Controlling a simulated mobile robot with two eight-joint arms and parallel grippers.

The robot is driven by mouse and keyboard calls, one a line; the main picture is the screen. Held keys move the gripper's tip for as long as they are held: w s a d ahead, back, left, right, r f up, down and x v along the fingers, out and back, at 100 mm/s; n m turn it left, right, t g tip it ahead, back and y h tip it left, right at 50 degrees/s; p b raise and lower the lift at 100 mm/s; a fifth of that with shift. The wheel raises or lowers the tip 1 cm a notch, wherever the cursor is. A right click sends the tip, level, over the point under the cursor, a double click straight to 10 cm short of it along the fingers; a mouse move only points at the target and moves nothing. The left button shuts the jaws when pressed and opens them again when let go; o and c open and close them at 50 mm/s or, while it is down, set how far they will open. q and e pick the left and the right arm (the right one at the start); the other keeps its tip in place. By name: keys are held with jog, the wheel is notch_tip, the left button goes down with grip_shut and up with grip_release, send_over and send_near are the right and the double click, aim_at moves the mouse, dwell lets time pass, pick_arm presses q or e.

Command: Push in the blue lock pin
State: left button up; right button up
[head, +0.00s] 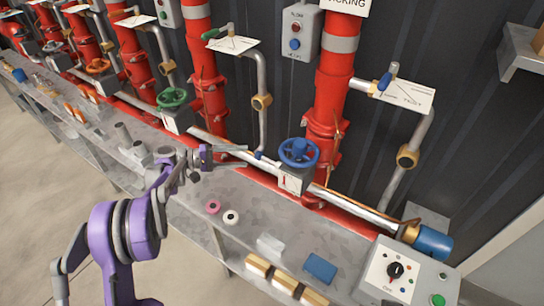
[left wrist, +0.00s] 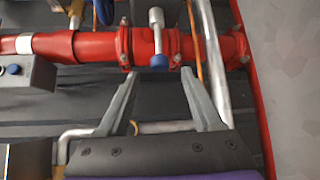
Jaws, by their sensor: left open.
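The blue lock pin (head: 258,155) shows as a small blue tip just left of the blue handwheel valve (head: 298,152) in the head view. In the left wrist view, a blue knob (left wrist: 159,61) sits at the end of a metal rod (left wrist: 157,30), in front of the red pipe. My left gripper (head: 242,156) reaches in from the left and points toward the blue tip. Its fingers (left wrist: 161,72) are spread and empty. The knob appears between and just beyond the fingertips; whether they touch it cannot be told. My right gripper is in neither view.
A vertical red pipe (head: 333,85) rises behind the handwheel. A silver pipe (head: 345,202) runs along the bench (head: 200,205). Pink (head: 213,206) and white (head: 231,217) rings lie on the bench, with a control box (head: 405,275) at right.

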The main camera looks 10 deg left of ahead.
aim_at(263, 155)
pick_arm(q)
jog(key=x, duration=0.9)
jog(key=shift+w+d, duration=0.2)
jog(key=shift+d, duration=0.15)
grip_shut()
dwell(0.9)
